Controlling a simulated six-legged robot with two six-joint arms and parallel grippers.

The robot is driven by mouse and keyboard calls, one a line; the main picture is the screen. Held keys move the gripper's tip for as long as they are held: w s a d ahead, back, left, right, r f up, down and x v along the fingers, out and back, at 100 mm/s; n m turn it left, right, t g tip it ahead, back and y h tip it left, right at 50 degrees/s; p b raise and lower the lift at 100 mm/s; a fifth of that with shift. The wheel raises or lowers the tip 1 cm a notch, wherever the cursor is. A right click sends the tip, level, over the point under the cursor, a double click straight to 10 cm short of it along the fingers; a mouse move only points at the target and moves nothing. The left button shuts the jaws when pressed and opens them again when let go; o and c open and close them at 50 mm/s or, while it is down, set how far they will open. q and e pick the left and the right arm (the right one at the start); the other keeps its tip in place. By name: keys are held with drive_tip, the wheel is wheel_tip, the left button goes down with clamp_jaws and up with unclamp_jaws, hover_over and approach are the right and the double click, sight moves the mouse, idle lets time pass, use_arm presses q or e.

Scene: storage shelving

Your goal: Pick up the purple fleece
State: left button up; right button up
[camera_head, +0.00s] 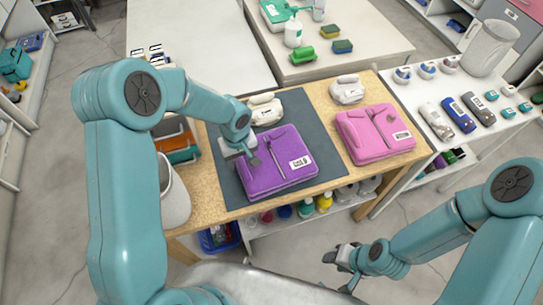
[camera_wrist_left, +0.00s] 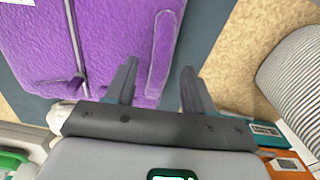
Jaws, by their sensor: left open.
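The purple fleece (camera_head: 285,172) lies folded on a dark grey mat (camera_head: 226,178) on the wooden table, with a white label on its right part. My left gripper (camera_head: 240,156) is at the fleece's left edge, open and empty. In the left wrist view its fingers (camera_wrist_left: 158,82) are spread, the left one over the purple fleece (camera_wrist_left: 100,40) and the right one over the mat, with the fleece's edge strip between them. Whether the fingers touch the cloth cannot be told. My right gripper (camera_head: 340,270) is in front of the table, away from the fleece, its fingers apart.
A pink folded fleece (camera_head: 374,134) lies to the right. Beige folded items, one (camera_head: 265,110) behind the purple fleece and another (camera_head: 347,90), lie at the back. A white ribbed bin (camera_head: 174,195) stands at the left. Bottles (camera_head: 325,200) are on the shelf below.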

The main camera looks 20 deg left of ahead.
use_arm(q)
drive_tip(key=shift+w+f, duration=0.15)
drive_tip(key=shift+f, duration=0.15)
drive_tip(key=shift+d, duration=0.1)
drive_tip(key=shift+r, duration=0.1)
drive_tip(key=shift+s, duration=0.2)
drive_tip(key=c, duration=0.4)
drive_tip(key=shift+w, duration=0.1)
clamp_jaws()
drive_tip(key=shift+r, duration=0.1)
